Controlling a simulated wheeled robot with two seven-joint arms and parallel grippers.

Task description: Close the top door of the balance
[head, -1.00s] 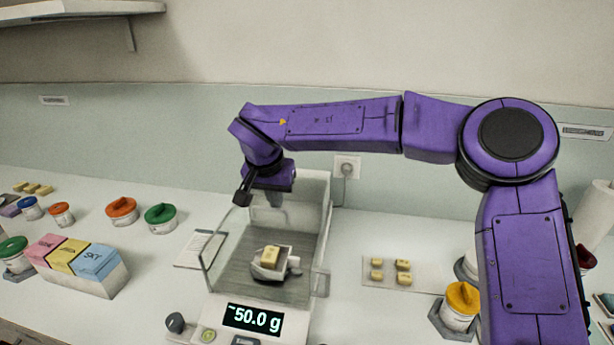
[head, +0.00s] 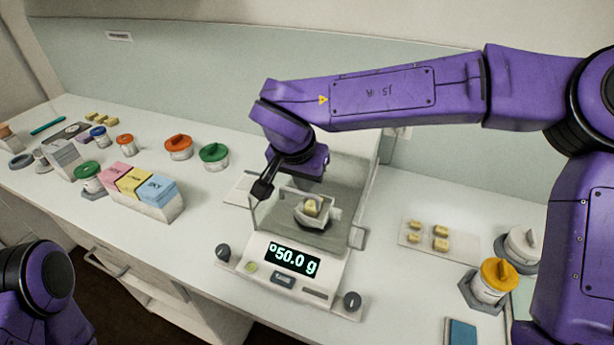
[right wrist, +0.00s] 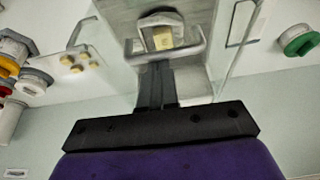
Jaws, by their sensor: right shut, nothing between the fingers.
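The balance (head: 326,273) stands on the bench, its lit display (head: 292,258) reading about 50.0 g. A boat with a yellow block (head: 312,207) sits inside its clear glass chamber. My right gripper (head: 262,190) is at the upper left part of the chamber. In the right wrist view its fingers (right wrist: 157,84) are shut and empty, with their tips at a pale grey bar with upturned ends (right wrist: 166,52), seemingly the top door's handle. I cannot tell whether they touch it, or how far the clear door is open. My left gripper is out of view.
Colored boxes (head: 155,200) and lidded jars (head: 214,156) stand left of the balance. A sheet with yellow pieces (head: 428,239) and an orange-lidded jar (head: 495,280) are at right. The bench (head: 400,290) is clear just right of the balance.

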